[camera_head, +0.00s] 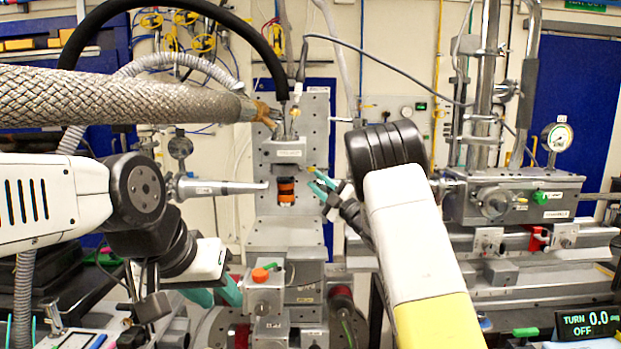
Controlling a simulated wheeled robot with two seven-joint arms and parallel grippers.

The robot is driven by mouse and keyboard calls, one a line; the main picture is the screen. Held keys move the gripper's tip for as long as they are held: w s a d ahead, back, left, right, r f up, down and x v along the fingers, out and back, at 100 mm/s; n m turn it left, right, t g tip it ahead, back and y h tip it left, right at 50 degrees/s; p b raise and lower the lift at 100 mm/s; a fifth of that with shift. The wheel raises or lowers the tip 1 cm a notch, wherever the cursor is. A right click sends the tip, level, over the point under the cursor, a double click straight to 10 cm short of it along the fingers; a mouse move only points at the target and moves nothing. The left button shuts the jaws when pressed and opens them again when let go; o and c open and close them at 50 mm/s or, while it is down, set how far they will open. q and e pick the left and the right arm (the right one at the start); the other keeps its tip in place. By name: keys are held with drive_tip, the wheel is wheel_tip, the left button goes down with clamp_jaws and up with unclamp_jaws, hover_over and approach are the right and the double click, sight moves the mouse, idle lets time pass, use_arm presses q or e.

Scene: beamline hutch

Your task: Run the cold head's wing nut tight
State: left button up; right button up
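The cold head appears to be the grey block (289,150) with an orange and black band (286,192) under it, in the middle of the head view on an upright perforated plate. My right gripper (312,177) has its teal fingers just right of the band, pointing left toward it, with a gap between the fingertips. A small yellow piece shows at the upper fingertip; I cannot tell if it is the wing nut. I cannot make out the wing nut for sure. My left gripper (217,297) is lower left, pointing down, fingers apart, with nothing seen held.
A silver nozzle (222,187) points at the band from the left. A grey box with an orange knob (262,276) stands below. A braided hose (120,97) crosses the upper left. A display (588,322) at lower right reads "TURN 0.0 OFF". A pressure gauge (557,137) stands right.

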drive_tip(key=shift+v, duration=1.7)
drive_tip(key=d+r+m+t+h, duration=0.2)
drive_tip(key=d+r+m+h, duration=0.2)
drive_tip(key=d+m+h, duration=0.3)
drive_tip(key=s+d+m+g+h, duration=0.3)
drive_tip(key=s+d+m+h, duration=0.25)
drive_tip(key=s+m, duration=0.2)
drive_tip(key=s+a+f+m+g, duration=0.1)
drive_tip(key=s+f+m+g, duration=0.1)
drive_tip(key=s, duration=0.9)
drive_tip(key=s+a+f+m+g, duration=0.1)
drive_tip(key=s+f+g, duration=0.3)
drive_tip(key=s, duration=0.8)
drive_tip(key=s+a+f+m+g, duration=0.1)
drive_tip(key=s+f+m+g, duration=0.2)
drive_tip(key=s, duration=0.8)
drive_tip(key=shift+s+f+g, duration=0.2)
drive_tip(key=shift+s+g, duration=0.05)
drive_tip(key=shift+g, duration=0.15)
drive_tip(key=shift+a+y, duration=0.1)
drive_tip(key=shift+y, duration=0.15)
